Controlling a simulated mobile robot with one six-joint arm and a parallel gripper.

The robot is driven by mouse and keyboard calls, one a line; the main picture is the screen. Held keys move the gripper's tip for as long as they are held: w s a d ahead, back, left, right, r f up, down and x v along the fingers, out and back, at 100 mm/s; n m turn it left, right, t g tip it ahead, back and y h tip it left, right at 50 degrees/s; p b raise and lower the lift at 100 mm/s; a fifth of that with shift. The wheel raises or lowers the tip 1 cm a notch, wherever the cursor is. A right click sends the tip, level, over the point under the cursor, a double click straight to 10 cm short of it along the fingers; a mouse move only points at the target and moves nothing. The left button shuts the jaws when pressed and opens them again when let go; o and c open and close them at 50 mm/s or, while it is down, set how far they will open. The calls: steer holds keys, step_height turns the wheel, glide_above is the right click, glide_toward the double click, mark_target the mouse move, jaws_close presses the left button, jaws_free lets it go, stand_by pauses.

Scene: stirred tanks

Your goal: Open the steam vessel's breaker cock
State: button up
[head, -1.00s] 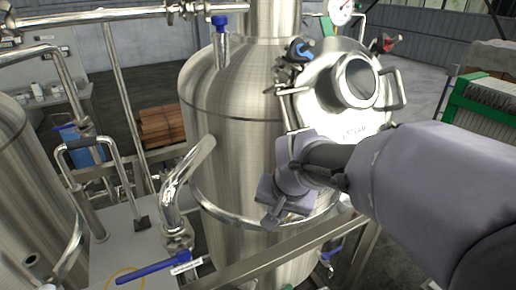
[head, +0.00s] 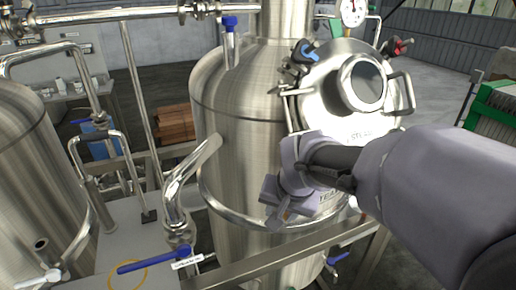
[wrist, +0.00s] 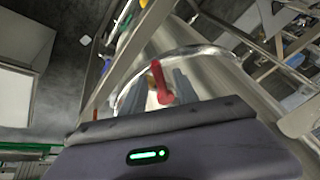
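The steam vessel (head: 235,125) is the tall steel tank mid-view in the head view. Its round hatch (head: 325,95) bears lettering that seems to read STEAM. A blue-handled cock (head: 229,25) stands upright by its top; I cannot tell which cock is the breaker. My gripper (head: 272,208) is in front of the vessel, below the hatch, and its arm covers part of the hatch. In the wrist view, a red handle (wrist: 160,80) shows between the two grey fingers (wrist: 163,92), which stand apart. I cannot tell whether they touch it.
A blue-lever valve (head: 155,261) is on the pipe in front, above a steel rail (head: 290,247). A second tank (head: 30,170) stands at the left. A red knob (head: 400,46) and a blue knob (head: 303,50) sit at the hatch. A green-framed unit (head: 495,105) is at the right.

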steer(key=shift+s+r, duration=0.15)
steer(key=shift+r, duration=0.25)
steer(key=s+d+r+p, duration=0.1)
steer(key=s+r+p, duration=0.1)
steer(key=s, duration=1.1)
steer(key=shift+d, duration=0.3)
